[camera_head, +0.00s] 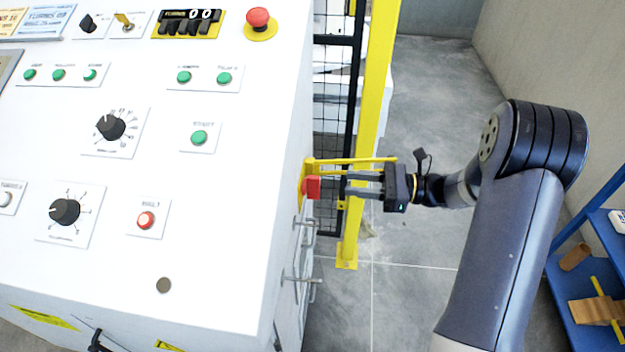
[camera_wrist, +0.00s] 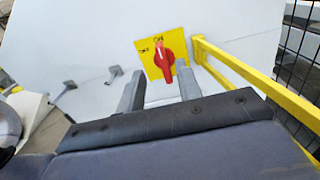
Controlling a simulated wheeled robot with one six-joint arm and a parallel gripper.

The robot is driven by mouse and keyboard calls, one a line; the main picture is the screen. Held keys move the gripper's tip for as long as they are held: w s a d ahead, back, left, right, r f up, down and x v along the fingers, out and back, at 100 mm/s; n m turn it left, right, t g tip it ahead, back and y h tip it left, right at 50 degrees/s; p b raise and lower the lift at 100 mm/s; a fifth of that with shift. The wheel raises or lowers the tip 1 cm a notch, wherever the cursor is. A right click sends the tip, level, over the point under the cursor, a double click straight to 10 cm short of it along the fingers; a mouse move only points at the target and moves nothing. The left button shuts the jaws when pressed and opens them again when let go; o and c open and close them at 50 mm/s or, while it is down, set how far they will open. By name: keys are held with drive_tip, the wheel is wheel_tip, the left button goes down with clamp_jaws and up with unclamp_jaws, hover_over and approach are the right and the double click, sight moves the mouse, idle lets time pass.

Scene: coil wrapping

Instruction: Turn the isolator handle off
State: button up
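The isolator handle (camera_wrist: 164,58) is a red rotary handle on a yellow square plate (camera_wrist: 152,72) on the white cabinet's side. In the wrist view its narrow end points up towards the mark at the plate's top; a second mark is at the plate's left. In the head view the red handle (camera_head: 312,187) sticks out from the cabinet's right side. My gripper (camera_head: 346,187) is just right of it, facing it. In the wrist view the two fingers of my gripper (camera_wrist: 160,88) are spread apart with the handle seen between and beyond them. Nothing is held.
A yellow guard rail (camera_wrist: 240,72) runs close beside the handle, along the right in the wrist view. A yellow post (camera_head: 372,120) and black mesh fence stand behind. Metal T-shaped pegs (camera_head: 302,279) stick out of the cabinet's side. A blue shelf (camera_head: 590,260) stands at the right.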

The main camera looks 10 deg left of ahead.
sight(311, 187)
drive_tip(key=a, duration=0.8)
drive_tip(key=shift+s+a+p, duration=0.15)
drive_tip(key=shift+s+p, duration=0.1)
drive_tip(key=shift+p, duration=0.05)
clamp_jaws()
